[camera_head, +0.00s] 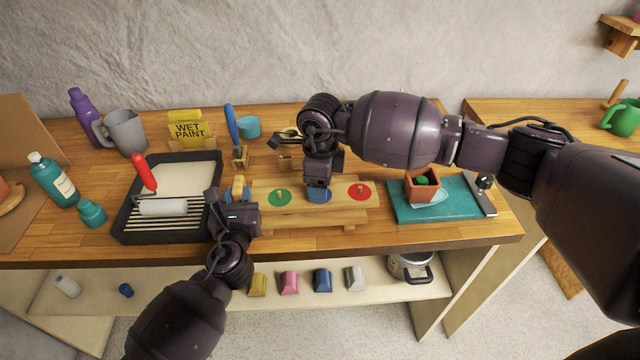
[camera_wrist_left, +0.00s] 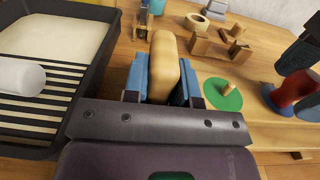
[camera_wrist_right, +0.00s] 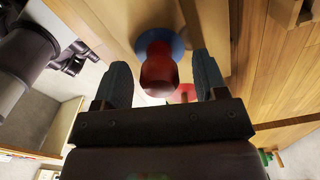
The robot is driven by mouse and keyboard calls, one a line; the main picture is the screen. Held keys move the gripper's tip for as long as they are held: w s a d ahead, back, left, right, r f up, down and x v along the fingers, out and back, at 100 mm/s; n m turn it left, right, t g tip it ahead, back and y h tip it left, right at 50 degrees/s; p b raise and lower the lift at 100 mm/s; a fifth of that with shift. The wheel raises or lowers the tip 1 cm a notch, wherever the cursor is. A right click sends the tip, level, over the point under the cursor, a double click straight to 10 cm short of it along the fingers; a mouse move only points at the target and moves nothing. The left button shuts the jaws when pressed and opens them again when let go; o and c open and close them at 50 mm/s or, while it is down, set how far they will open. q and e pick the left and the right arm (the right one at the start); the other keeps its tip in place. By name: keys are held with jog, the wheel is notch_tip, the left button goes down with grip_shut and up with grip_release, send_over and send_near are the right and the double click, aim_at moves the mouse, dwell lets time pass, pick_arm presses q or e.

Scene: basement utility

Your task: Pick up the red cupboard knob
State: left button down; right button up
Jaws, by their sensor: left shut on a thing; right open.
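The red knob (camera_wrist_right: 160,68) stands on a blue disc (camera_wrist_right: 160,42) of the wooden board (camera_head: 300,215). It also shows in the left wrist view (camera_wrist_left: 297,88). In the head view my right gripper hides it. My right gripper (camera_head: 319,186) is open over the blue disc, pointing down. In the right wrist view the knob shows between its two fingers (camera_wrist_right: 163,85), with gaps on both sides; I cannot tell how deep it sits between them. My left gripper (camera_head: 238,195) is shut on a tan rounded block (camera_wrist_left: 164,68) at the board's left end.
The board also has a green disc (camera_head: 280,198) and a red disc (camera_head: 360,191), each with a small peg. A black paint tray (camera_head: 125,225) with a roller is left of my left gripper.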

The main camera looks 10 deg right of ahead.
jog(key=shift+f, duration=0.35)
jog(key=shift+c, duration=0.2)
jog(key=c, duration=1)
jog(key=shift+o, duration=0.2)
jog(key=shift+r, duration=0.1)
notch_tip(320, 180, up, 10)
jog(key=shift+f, duration=0.1)
jog(key=shift+r, duration=3.15)
jog(key=d+r, duration=0.1)
jog(key=d, duration=0.9)
jog(key=shift+r, duration=0.4)
